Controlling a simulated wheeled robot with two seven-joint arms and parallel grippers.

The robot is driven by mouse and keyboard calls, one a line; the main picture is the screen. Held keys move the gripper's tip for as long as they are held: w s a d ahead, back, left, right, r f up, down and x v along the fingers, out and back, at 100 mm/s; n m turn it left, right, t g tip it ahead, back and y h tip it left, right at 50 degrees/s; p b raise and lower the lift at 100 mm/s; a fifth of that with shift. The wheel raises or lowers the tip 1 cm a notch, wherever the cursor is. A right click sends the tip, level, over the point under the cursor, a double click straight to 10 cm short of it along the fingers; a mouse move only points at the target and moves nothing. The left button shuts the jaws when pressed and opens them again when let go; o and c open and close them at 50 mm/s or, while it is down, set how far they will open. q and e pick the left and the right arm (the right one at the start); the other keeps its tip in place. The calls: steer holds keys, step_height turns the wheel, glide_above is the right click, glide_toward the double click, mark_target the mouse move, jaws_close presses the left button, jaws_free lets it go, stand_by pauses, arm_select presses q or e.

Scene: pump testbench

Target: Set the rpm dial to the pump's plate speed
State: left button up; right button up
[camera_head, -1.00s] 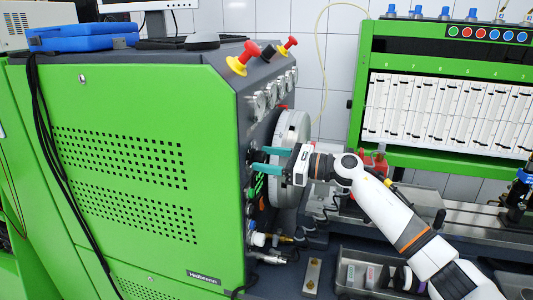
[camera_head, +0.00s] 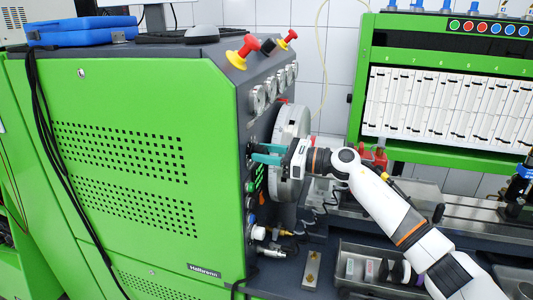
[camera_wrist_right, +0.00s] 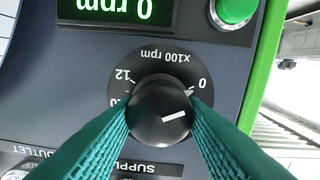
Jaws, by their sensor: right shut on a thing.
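The rpm dial (camera_wrist_right: 158,112) is a round black knob with a short white pointer line, in the right wrist view, which shows the panel upside down. Its printed scale reads "x100 rpm", with 0 and 12 legible and other figures partly covered. My right gripper (camera_wrist_right: 161,108) has its teal fingers shut on the dial, one on each side. In the head view the right gripper (camera_head: 257,154) reaches the side panel of the green cabinet (camera_head: 140,170), and the dial is hidden there. The display (camera_wrist_right: 117,10) reads 0 rpm. I cannot make out a pump speed plate. My left gripper is not in view.
A green button (camera_wrist_right: 234,10) sits close to the dial. A large grey disc (camera_head: 290,140) stands right beside my right gripper. Red and yellow knobs (camera_head: 241,53) stick out above the gauges (camera_head: 258,99). A metal tray (camera_head: 385,255) lies below my right arm.

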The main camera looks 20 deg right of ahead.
steer(key=m+p, duration=0.1)
steer(key=m, duration=0.2)
steer(key=shift+m, duration=0.4)
steer(key=m+p, duration=0.1)
steer(key=m, duration=0.2)
steer(key=shift+w+d+r+m+p, duration=0.1)
steer(key=shift+m+p, duration=0.2)
steer(key=shift+m, duration=0.1)
steer(key=m+p, duration=0.2)
steer(key=m, duration=0.2)
steer(key=shift+m+p, duration=1.1)
steer(key=shift+m, duration=0.5)
steer(key=shift+f, duration=0.2)
steer(key=o, duration=1)
